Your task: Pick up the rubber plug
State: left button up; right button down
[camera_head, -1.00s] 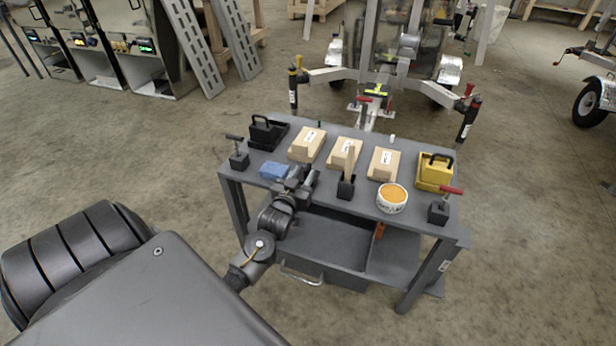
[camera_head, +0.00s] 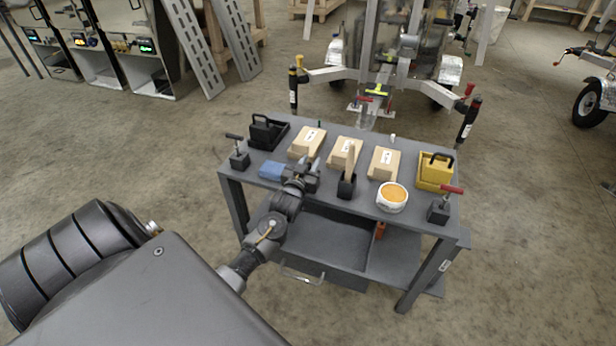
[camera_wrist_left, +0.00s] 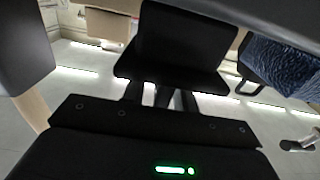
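I cannot pick out the rubber plug with certainty. A tiny pale piece (camera_head: 392,138) and a tiny green piece (camera_head: 319,123) stand at the table's back edge; both are too small to identify. My left gripper (camera_head: 311,163) is over the table, between the blue cloth-like block (camera_head: 273,171) and the black block with a wooden handle (camera_head: 347,187). Its fingertips look apart, with nothing seen between them. In the left wrist view, dark gripper parts fill the middle, with the blue block (camera_wrist_left: 285,65) at right. My right gripper is not in view.

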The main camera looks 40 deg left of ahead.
pick_arm(q)
grip_shut()
jog(key=shift+r, duration=0.1)
